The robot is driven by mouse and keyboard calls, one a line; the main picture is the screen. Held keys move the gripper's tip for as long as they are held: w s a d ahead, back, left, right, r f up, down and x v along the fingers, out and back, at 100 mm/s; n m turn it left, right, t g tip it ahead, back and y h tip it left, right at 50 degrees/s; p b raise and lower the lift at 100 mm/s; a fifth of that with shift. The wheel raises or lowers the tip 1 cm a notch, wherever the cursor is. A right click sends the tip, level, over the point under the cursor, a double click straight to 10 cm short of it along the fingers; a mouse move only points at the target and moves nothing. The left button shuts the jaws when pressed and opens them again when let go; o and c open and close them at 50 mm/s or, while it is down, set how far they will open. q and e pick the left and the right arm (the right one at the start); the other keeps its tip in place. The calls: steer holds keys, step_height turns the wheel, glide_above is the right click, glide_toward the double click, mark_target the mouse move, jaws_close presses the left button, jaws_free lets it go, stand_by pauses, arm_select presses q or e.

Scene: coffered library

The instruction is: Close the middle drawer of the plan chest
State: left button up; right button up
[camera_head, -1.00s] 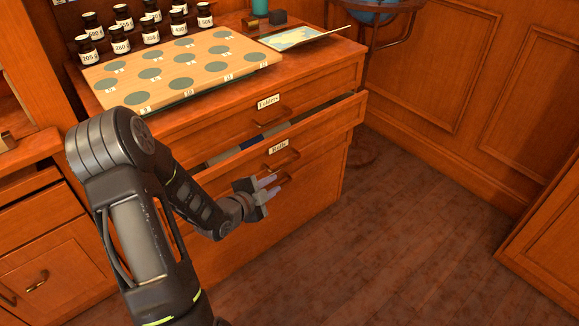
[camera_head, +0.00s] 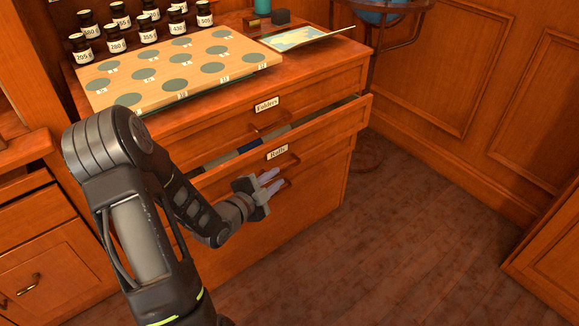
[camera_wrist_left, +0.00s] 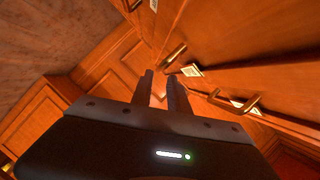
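The plan chest (camera_head: 310,101) stands ahead. Its middle drawer, labelled "Rolls" (camera_head: 277,152), is pulled out, with a gap at its top showing blue and grey contents (camera_head: 249,145). The drawer's brass handle (camera_head: 291,165) is partly hidden behind my left gripper. My left gripper (camera_head: 276,180) is just in front of the drawer front, below the label, its two fingers apart and nothing seen between them. In the left wrist view the fingertips (camera_wrist_left: 160,75) are close to a brass handle (camera_wrist_left: 174,54); I cannot tell if they touch. My right gripper is not in view.
The top drawer, labelled "Folders" (camera_head: 267,104), looks shut. On the chest are a wooden board with round spots (camera_head: 180,70), several labelled jars (camera_head: 150,30) and a map sheet (camera_head: 305,37). A globe stand (camera_head: 372,60) is behind. The floor (camera_head: 400,240) at right is clear.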

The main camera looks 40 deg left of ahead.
mark_target(285, 171)
arm_select(q)
steer(key=shift+w, duration=0.1)
steer(key=b+x, duration=0.1)
steer(key=x, duration=0.6)
steer(key=shift+w+f, duration=0.15)
steer(key=shift+w, duration=0.2)
jaws_close()
stand_by(1.1)
